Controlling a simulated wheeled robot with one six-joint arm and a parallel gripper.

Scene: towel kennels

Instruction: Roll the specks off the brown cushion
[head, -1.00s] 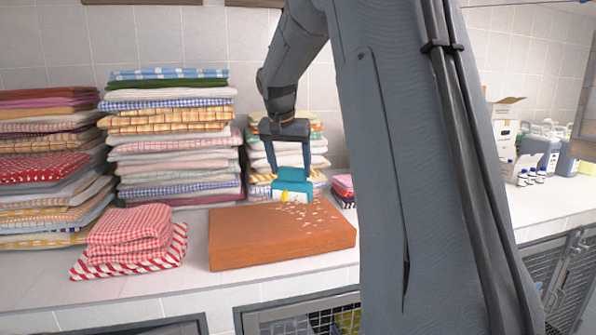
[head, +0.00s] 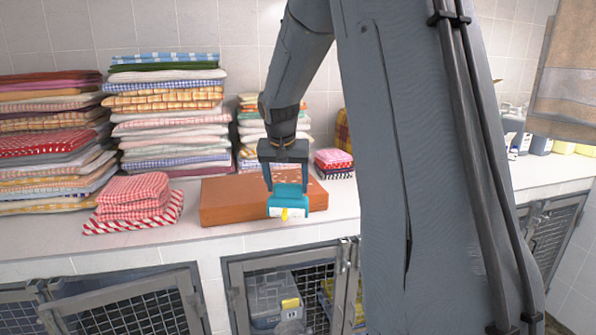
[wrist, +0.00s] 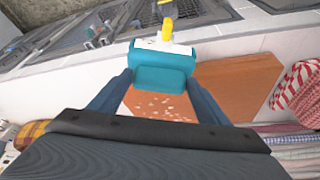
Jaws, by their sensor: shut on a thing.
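The brown cushion (head: 228,204) lies flat on the white counter; it also shows in the wrist view (wrist: 238,84). Pale specks (wrist: 160,106) are scattered on its top in the wrist view; in the head view my gripper partly hides that area. My gripper (head: 287,189) is shut on a lint roller (head: 288,203) with a teal body, a white part and a yellow end. In the wrist view the roller (wrist: 160,79) sits between both fingers, over the cushion's front edge. I cannot tell whether the roller touches the cushion.
Tall stacks of folded towels (head: 168,120) stand behind and left of the cushion. A red checked towel pile (head: 133,200) lies close to its left. Wire-doored kennels (head: 290,290) are below the counter edge. Bottles (head: 540,142) stand at the far right.

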